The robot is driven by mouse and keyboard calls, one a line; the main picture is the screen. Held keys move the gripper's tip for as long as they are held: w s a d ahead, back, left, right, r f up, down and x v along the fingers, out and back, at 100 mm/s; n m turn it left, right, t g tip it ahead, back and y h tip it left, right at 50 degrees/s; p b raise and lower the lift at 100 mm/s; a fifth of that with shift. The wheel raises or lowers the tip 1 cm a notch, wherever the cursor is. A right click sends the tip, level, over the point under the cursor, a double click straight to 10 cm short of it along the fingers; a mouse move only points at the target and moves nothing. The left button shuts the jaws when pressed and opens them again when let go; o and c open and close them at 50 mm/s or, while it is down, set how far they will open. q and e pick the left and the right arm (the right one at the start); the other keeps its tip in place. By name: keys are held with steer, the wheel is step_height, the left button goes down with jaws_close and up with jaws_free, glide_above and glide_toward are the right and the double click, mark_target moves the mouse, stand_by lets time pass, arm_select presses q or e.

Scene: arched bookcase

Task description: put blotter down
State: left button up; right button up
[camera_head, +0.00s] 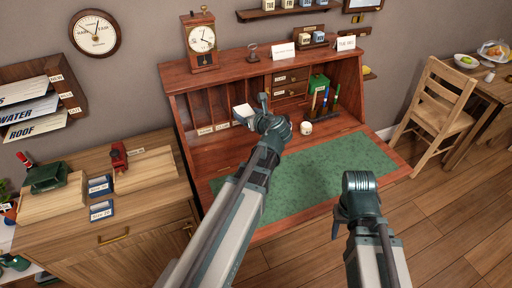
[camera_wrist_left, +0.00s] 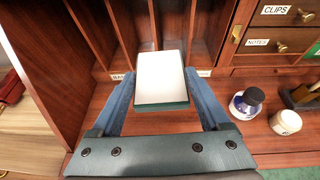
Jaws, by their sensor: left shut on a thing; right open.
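The blotter (camera_wrist_left: 160,78) is a pale block with a dark green edge. My left gripper (camera_wrist_left: 160,88) is shut on it, with one blue finger on each side in the left wrist view. In the head view the blotter (camera_head: 243,113) shows as a small white shape beside my left gripper (camera_head: 254,112), in front of the desk's labelled upright slots. Its underside and any gap to the desk are hidden. My right gripper (camera_head: 358,185) is over the desk's front edge at the right, open, with no object seen in it; its fingertips are mostly hidden.
An ink bottle (camera_wrist_left: 247,103) and a cream jar (camera_wrist_left: 286,122) stand right of the blotter. Pens in a holder (camera_head: 324,104) stand behind the jar. The green desk mat (camera_head: 320,175) is clear. A wooden chair (camera_head: 440,105) is at the right.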

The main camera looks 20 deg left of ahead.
arm_select(q)
steer(key=b, duration=0.4)
glide_above(259, 137)
steer(key=s, duration=0.3)
step_height(259, 137, down, 6)
steer(key=shift+m+h, duration=0.3)
steer(key=shift+m, duration=0.1)
steer(key=f+b, duration=0.7)
steer(key=d+f+b, duration=0.1)
steer(key=f+b, duration=0.2)
steer(key=shift+w+f, duration=0.25)
steer(key=shift+r, duration=0.15)
arm_select(e)
step_height(259, 137, down, 16)
steer(key=shift+f, duration=0.25)
arm_select(q)
steer(key=o, duration=1.3)
steer(key=shift+c, duration=0.2)
